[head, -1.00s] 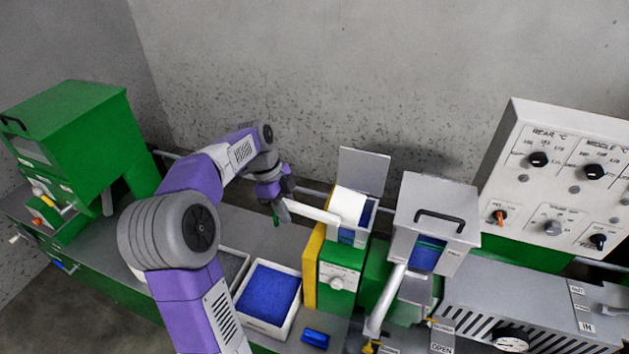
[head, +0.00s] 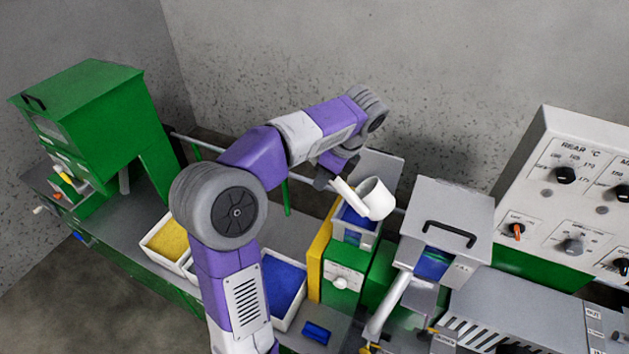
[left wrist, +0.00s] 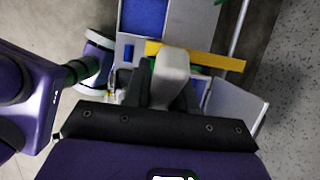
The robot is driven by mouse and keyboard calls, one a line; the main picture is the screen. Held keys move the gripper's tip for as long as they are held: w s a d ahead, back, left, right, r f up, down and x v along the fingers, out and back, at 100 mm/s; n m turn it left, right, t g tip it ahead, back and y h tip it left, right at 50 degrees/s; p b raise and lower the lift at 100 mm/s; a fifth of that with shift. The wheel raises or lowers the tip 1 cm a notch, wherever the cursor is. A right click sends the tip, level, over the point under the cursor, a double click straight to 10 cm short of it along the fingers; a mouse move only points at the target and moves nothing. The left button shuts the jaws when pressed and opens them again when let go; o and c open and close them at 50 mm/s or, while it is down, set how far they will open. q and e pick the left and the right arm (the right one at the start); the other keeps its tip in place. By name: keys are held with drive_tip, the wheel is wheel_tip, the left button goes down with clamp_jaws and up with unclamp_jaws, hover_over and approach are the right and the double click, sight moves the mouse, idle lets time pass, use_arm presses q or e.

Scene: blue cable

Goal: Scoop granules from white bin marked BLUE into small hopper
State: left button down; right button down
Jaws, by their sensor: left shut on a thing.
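My left gripper (head: 333,180) is shut on the handle of a white scoop (head: 374,199). It holds the scoop tilted over the small hopper (head: 352,237). The scoop's cup is turned so that I cannot see whether granules are in it. Blue granules (head: 356,218) show inside the hopper, whose grey lid (head: 384,168) stands open behind. The white bin with blue granules (head: 302,300) is left of the hopper, partly hidden by my arm; its marking is not visible. The left wrist view shows the pale scoop handle (left wrist: 172,75) between the fingers. My right gripper is not in view.
A yellow plate (head: 317,262) stands between bin and hopper. A bin of yellow granules (head: 168,243) is farther left. A grey lidded box (head: 448,215) stands close right of the hopper. A small blue object (head: 317,331) lies in front.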

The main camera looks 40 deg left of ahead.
sight(338, 178)
use_arm(q)
drive_tip(key=d+r+y, duration=0.1)
drive_tip(key=w+d+r+g+y+p, duration=0.1)
drive_tip(key=d+r+y, duration=0.1)
drive_tip(key=shift+d+r+y, duration=0.1)
drive_tip(key=shift+r+y, duration=0.05)
drive_tip(key=shift+y, duration=0.15)
drive_tip(key=d+y+p, duration=0.1)
drive_tip(key=d+r+g+y+p, duration=0.1)
drive_tip(key=y+p, duration=0.1)
drive_tip(key=w+d+y+p, duration=0.1)
drive_tip(key=d+p, duration=0.1)
drive_tip(key=shift+w+r, duration=0.1)
drive_tip(key=shift+r, duration=0.1)
drive_tip(key=shift+d+g+y+b, duration=0.1)
drive_tip(key=shift+g+y+b, duration=0.2)
drive_tip(key=shift+y, duration=0.1)
drive_tip(key=shift+w+d+y, duration=0.15)
drive_tip(key=shift+d+y, duration=0.15)
drive_tip(key=shift+a+r, duration=0.15)
drive_tip(key=shift+r, duration=2.45)
